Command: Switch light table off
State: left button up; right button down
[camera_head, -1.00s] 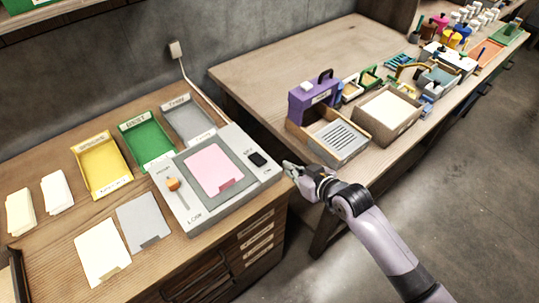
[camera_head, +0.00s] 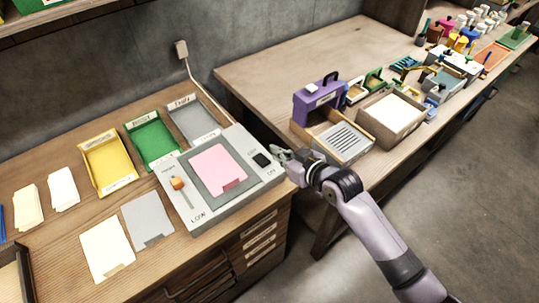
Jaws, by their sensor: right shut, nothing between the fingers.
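The light table (camera_head: 192,212) is a light grey box on the left wooden desk. A pink sheet (camera_head: 217,168) lies on its darker panel. A black rocker switch (camera_head: 262,159) sits at its right side, and an orange-knobbed slider (camera_head: 178,184) at its left. I cannot tell the switch's position. My right gripper (camera_head: 279,154) is shut and empty, with its tips just right of the black switch, over the light table's right edge. I cannot tell whether it touches. My left gripper is not in view.
Yellow (camera_head: 108,162), green (camera_head: 153,141) and grey (camera_head: 193,118) trays stand behind and left of the light table. Loose sheets (camera_head: 107,249) lie to its left. A second bench (camera_head: 290,62) holds a purple box (camera_head: 318,100) and crates.

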aim_at(269, 165)
jog(key=x, duration=0.5)
jog(key=shift+r+p, duration=0.1)
jog(key=shift+p, duration=0.2)
notch_tip(269, 165, down, 3)
jog(key=shift+w+a+f, duration=0.1)
jog(key=shift+f, duration=0.05)
jog(key=shift+f+p, duration=0.3)
jog(key=shift+f, duration=0.25)
